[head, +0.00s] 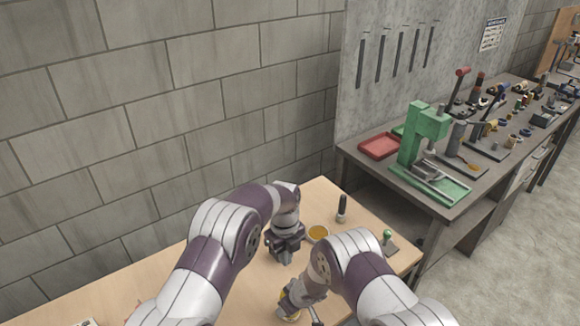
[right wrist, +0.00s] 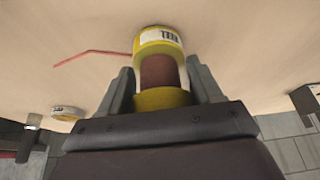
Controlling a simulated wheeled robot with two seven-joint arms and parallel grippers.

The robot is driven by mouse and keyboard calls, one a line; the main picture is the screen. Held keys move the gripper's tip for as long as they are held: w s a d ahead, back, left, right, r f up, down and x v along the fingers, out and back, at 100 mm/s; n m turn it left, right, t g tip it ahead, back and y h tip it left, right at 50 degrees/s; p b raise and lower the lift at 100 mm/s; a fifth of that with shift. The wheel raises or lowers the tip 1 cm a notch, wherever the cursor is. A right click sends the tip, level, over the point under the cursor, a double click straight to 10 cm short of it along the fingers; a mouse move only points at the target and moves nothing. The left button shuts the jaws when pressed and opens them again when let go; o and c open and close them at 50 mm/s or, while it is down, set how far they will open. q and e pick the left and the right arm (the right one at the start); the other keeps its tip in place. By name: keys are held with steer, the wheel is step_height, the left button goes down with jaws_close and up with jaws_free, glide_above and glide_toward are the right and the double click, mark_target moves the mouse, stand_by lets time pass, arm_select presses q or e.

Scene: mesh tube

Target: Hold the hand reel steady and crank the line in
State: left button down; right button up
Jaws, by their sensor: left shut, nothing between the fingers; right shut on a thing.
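The hand reel (right wrist: 158,72) is yellow with a brown-red wound middle and a white printed label on its flange. It sits between the two grey fingers of my right gripper (right wrist: 160,88), which is shut on it. A red line (right wrist: 85,54) runs from near the reel to the left in the right wrist view. My left gripper (head: 284,255) is shut and empty, over the table behind the reel. The crank cannot be made out.
The wooden table (head: 365,270) holds a round amber-topped dish (head: 318,233), a dark upright handle (head: 342,207) and a green-knobbed piece (head: 388,238) to the right of my arms. A block wall stands behind. A workbench (head: 365,164) with a green press (head: 420,135) stands beyond the table's right edge.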

stand_by(0.3)
steer(key=o, duration=1.2)
